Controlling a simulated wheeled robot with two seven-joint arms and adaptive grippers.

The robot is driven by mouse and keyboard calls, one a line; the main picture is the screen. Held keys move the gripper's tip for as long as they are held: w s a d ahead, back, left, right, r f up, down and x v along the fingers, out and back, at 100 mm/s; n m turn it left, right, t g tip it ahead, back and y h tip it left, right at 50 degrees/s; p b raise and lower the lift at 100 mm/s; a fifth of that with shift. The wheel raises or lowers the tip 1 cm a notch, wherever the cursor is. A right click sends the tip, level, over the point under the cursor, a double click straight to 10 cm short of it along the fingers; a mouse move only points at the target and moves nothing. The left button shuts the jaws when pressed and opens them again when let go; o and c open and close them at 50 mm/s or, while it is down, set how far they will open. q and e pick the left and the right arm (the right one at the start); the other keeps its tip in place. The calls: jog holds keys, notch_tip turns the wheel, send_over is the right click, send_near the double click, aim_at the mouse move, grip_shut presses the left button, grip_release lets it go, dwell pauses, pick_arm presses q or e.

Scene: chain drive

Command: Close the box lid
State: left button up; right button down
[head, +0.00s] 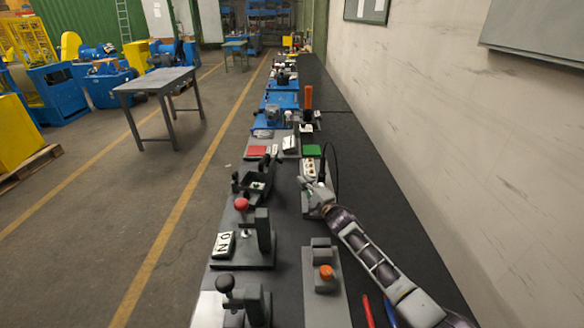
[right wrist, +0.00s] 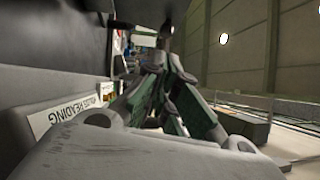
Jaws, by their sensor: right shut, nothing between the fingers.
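My right arm comes in from the lower right of the head view. My right gripper (head: 314,188) is over the black bench, beside a pale panel with round sockets (head: 309,168). It is shut and empty; its fingers fill the middle of the right wrist view (right wrist: 168,100). A small dark open-topped box-like thing (head: 258,186) with a raised dark part stands left of the gripper, apart from it. I cannot tell for sure that this is the box with the lid. My left gripper is not in view.
A red-knobbed lever (head: 242,205) and an orange-knobbed unit (head: 326,272) stand nearer on the bench. A thin black cable loop (head: 334,160) rises right of the gripper. A label (right wrist: 68,111) shows in the wrist view. The bench's right strip (head: 372,180) is clear beside the wall.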

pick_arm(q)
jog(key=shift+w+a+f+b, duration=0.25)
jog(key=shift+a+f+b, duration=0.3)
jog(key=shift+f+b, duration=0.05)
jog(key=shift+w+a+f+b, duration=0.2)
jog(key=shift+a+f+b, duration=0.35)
pick_arm(e)
jog(key=x, duration=0.9)
jog(key=shift+w+a, duration=0.25)
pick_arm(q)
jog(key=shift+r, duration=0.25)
pick_arm(e)
jog(key=shift+a+r, duration=0.1)
jog(key=shift+r, duration=0.1)
